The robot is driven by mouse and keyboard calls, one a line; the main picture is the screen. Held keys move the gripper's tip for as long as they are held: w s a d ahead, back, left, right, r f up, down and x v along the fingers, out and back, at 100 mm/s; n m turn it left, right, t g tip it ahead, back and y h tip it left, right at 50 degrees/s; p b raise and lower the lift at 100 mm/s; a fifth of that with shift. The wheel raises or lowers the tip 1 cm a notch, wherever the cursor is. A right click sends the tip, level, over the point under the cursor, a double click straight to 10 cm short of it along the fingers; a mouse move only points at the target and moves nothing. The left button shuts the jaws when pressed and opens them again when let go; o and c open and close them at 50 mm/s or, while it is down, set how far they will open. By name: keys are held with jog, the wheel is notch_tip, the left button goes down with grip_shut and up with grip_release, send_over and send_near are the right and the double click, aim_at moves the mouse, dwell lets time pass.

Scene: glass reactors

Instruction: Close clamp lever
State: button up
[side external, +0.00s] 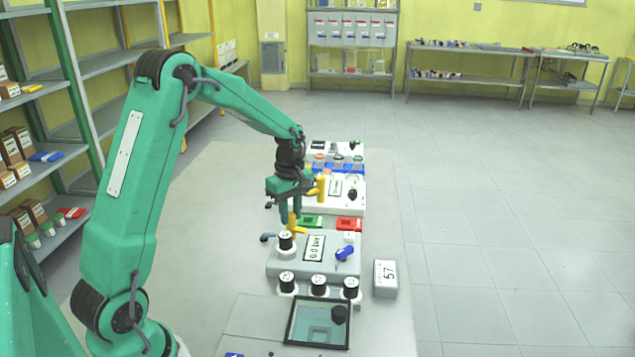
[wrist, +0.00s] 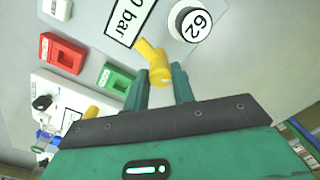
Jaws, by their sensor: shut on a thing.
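The yellow clamp lever (wrist: 157,62) shows in the wrist view between my two green fingertips. It also shows in the side view (side external: 293,226), low under my fingers, behind the round black-topped knob. My gripper (wrist: 160,84) points down over the grey reactor panel (side external: 350,268) and is shut on the lever. In the side view my gripper (side external: 290,212) stands at the panel's far edge. My fingers hide part of the lever, and its joint to the panel is hard to make out.
A pressure display (side external: 314,248), a blue valve handle (side external: 345,254) and a knob marked 62 (wrist: 195,24) are close by. A green block (side external: 312,221) and a red block (side external: 349,224) lie just beyond. A white panel (side external: 347,197) with another yellow handle (side external: 320,187) stands farther back.

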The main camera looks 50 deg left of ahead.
aim_at(291, 215)
jog(key=m, duration=0.7)
jog(key=shift+d, duration=0.1)
jog(key=m, duration=0.4)
jog(key=shift+m, duration=1.9)
jog(key=o, duration=1)
jog(key=shift+r, duration=0.1)
jog(key=shift+r, duration=3.85)
